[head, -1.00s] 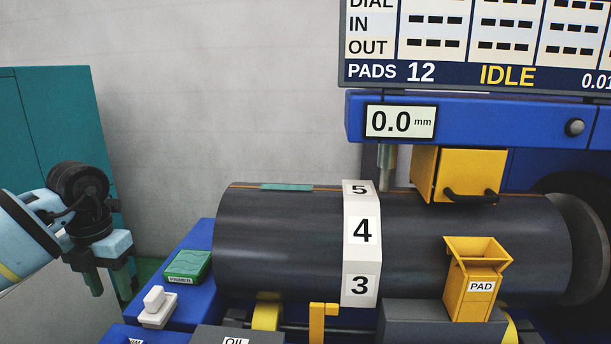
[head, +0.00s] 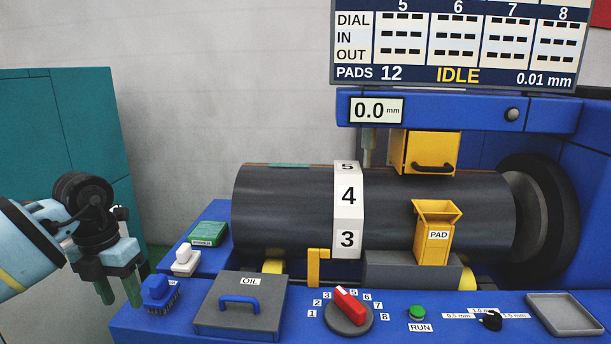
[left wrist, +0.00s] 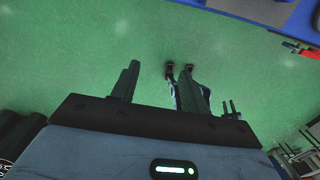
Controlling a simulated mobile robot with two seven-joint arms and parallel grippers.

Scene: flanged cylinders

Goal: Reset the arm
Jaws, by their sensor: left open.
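My left gripper (head: 122,291) is at the left of the head view, fingers pointing down, open and empty. It hangs beside the blue bench's left end, near a blue brush (head: 160,292). In the left wrist view its two fingers (left wrist: 160,85) are spread apart over green floor, with nothing between them. The large dark cylinder (head: 285,215) lies on the machine with a white numbered band (head: 348,195) around it. My right gripper is not in view.
The bench holds a grey OIL box (head: 240,318) with a blue handle, a red selector knob (head: 348,305), a green RUN button (head: 417,312), a grey tray (head: 565,314), a green block (head: 208,233) and a white brush (head: 185,261). A yellow PAD holder (head: 435,240) stands before the cylinder. A teal cabinet (head: 60,130) is at left.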

